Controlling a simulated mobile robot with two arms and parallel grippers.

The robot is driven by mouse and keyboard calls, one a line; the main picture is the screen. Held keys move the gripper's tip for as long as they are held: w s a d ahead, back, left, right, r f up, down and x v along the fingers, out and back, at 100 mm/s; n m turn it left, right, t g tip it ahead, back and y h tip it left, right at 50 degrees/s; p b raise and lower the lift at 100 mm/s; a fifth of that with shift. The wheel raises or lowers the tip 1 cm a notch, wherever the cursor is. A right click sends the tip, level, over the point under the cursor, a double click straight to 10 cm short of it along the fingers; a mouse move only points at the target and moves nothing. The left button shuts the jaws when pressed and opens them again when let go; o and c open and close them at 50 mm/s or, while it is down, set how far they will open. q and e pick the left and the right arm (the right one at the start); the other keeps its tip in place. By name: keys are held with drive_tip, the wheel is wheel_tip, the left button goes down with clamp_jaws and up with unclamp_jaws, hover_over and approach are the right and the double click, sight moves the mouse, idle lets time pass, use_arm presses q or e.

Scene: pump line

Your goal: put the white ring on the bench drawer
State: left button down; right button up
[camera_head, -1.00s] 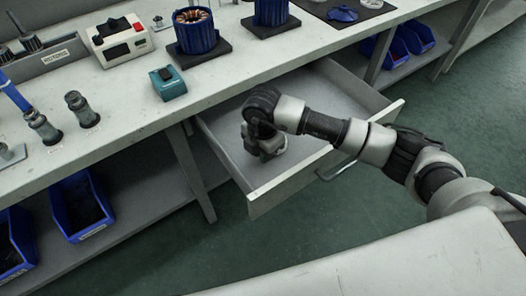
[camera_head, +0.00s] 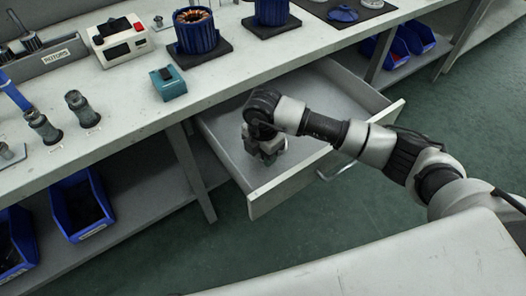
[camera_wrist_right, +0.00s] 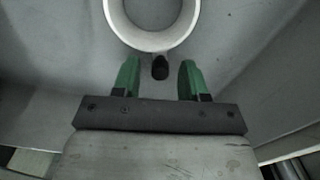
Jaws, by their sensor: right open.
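The white ring (camera_wrist_right: 152,42) lies flat on the floor of the open bench drawer (camera_head: 313,160), at the top of the right wrist view and cut off by its edge. My right gripper (camera_wrist_right: 159,72) is open, with its green fingers apart and pointing towards the ring. The ring is just beyond the fingertips and not between them. In the head view my right gripper (camera_head: 268,153) is low inside the drawer, and the ring cannot be made out there. A small dark thing (camera_wrist_right: 160,67) shows between the fingers; I cannot tell what it is. My left gripper is not in view.
The workbench (camera_head: 115,125) stands above the drawer. It holds a teal box (camera_head: 168,83), a white device (camera_head: 120,40) and a blue motor housing (camera_head: 196,33). Blue bins (camera_head: 82,205) sit on the lower shelf. The rest of the drawer floor looks clear.

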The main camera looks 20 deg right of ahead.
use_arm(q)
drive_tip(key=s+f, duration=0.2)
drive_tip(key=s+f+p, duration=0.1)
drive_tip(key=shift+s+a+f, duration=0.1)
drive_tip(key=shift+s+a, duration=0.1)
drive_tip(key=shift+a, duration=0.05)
use_arm(e)
wheel_tip(320, 180, up, 12)
